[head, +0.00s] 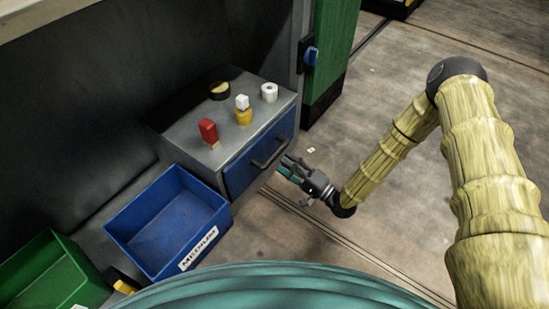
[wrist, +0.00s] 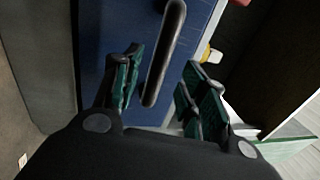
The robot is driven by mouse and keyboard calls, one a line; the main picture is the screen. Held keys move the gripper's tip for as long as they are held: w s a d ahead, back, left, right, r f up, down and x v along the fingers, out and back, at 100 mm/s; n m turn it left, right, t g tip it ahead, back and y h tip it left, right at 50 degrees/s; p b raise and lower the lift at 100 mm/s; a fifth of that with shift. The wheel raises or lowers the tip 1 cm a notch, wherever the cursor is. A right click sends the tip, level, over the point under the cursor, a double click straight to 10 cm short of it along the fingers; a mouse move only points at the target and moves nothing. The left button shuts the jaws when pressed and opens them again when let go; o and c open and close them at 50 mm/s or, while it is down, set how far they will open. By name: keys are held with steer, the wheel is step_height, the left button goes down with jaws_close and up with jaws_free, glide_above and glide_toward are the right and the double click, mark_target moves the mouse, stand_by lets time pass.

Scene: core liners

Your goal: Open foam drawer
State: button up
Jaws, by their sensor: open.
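The foam drawer (head: 258,158) is the blue front of a grey cabinet, with a dark bar handle (head: 270,153) across it. The drawer looks shut. In the wrist view the blue drawer front (wrist: 110,32) fills the upper middle, and the handle (wrist: 165,52) runs down between my finger pads. My gripper (head: 286,167) is just in front of the drawer, near the right end of the handle. In the wrist view my gripper (wrist: 162,92) is open, with green pads on both sides of the handle's near end. I cannot tell whether either pad touches it.
A blue bin (head: 212,238) marked MEDIUM and a green bin (head: 40,280) lie left.

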mark_target(275, 155)
steer(key=shift+b+x, duration=1.05)
steer(key=shift+x, duration=1.9)
steer(key=shift+c, duration=0.3)
jaws_close()
